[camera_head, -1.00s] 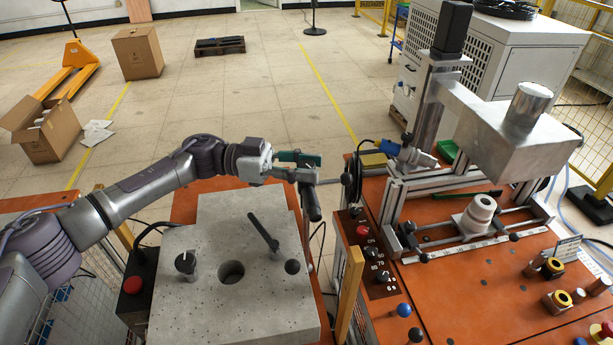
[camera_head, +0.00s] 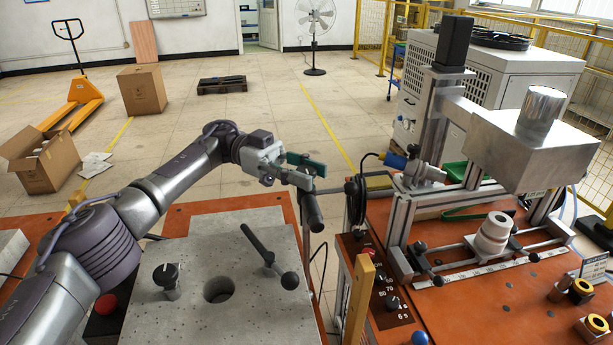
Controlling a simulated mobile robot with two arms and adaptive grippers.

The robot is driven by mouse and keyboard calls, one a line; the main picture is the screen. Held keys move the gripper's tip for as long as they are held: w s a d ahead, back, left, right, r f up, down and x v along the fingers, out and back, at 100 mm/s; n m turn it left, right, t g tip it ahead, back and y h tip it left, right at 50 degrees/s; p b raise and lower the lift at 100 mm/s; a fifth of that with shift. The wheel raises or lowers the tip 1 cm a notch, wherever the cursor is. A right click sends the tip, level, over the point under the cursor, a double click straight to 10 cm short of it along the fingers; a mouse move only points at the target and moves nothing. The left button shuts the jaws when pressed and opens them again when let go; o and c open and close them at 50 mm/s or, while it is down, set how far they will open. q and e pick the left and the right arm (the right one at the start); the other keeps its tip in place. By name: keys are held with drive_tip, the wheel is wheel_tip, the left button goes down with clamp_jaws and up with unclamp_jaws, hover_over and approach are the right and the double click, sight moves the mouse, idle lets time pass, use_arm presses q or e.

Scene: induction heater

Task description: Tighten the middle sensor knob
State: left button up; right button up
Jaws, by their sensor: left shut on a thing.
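My left gripper (camera_head: 303,172) reaches in from the left over the far edge of the grey block. Its green-tipped finger shows on top, and it is shut on a dark handle (camera_head: 314,213) that hangs down just below the fingers. A thin grey rod (camera_head: 335,189) runs right from there towards a black disc (camera_head: 355,200). The fingers hide the exact contact. I cannot tell which part is the middle sensor knob. My right gripper is not in view.
The grey block (camera_head: 203,248) carries a black dial (camera_head: 166,274), a round hole and a slanted black lever (camera_head: 258,243). A control panel with knobs stands right of it. The orange table (camera_head: 490,295) holds a metal frame and a white stepped part (camera_head: 493,233).

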sight(306, 169)
use_arm(q)
drive_tip(key=shift+r, duration=0.1)
drive_tip(key=o, duration=1.2)
drive_tip(key=shift+c, duration=0.2)
wheel_tip(306, 169, up, 10)
drive_tip(key=shift+f, duration=0.1)
